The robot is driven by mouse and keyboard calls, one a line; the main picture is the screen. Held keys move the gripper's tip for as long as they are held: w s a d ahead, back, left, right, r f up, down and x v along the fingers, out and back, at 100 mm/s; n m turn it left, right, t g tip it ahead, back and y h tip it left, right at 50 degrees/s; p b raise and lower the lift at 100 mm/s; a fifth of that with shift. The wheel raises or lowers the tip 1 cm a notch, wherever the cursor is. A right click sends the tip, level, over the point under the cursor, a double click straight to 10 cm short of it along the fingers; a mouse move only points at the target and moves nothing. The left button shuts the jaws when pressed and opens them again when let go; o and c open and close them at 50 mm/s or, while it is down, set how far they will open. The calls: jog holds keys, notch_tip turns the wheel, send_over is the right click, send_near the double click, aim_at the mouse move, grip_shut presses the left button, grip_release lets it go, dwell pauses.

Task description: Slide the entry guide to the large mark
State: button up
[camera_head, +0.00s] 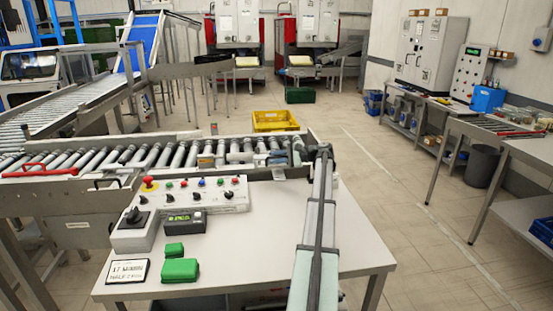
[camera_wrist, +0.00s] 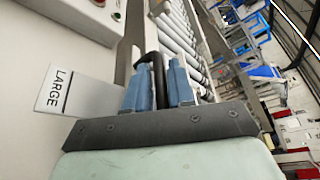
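In the wrist view, my gripper (camera_wrist: 160,72) has its two blue fingers on either side of a black bent handle (camera_wrist: 151,57), which fills the gap between them. The handle seems to belong to the entry guide, whose body is mostly hidden behind the fingers. In the head view, my gripper (camera_head: 297,150) is at the right end of the roller conveyor (camera_head: 150,156), and small size there hides the grip.
A control panel (camera_head: 215,193) with buttons, two green boxes (camera_head: 180,269) and a text sign (camera_head: 128,271) are on the white table (camera_head: 245,255) before the conveyor. A red handle (camera_head: 40,171) is at the conveyor's left. A yellow crate (camera_head: 275,120) stands behind it.

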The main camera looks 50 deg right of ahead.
jog(key=shift+c, duration=0.3)
grip_shut()
jog(key=s+a, duration=0.7)
jog(key=shift+s+a, duration=0.2)
jog(key=shift+a, duration=0.05)
jog(key=shift+f, duration=0.1)
jog(key=shift+o, duration=0.3)
grip_release()
jog(key=shift+s, duration=0.1)
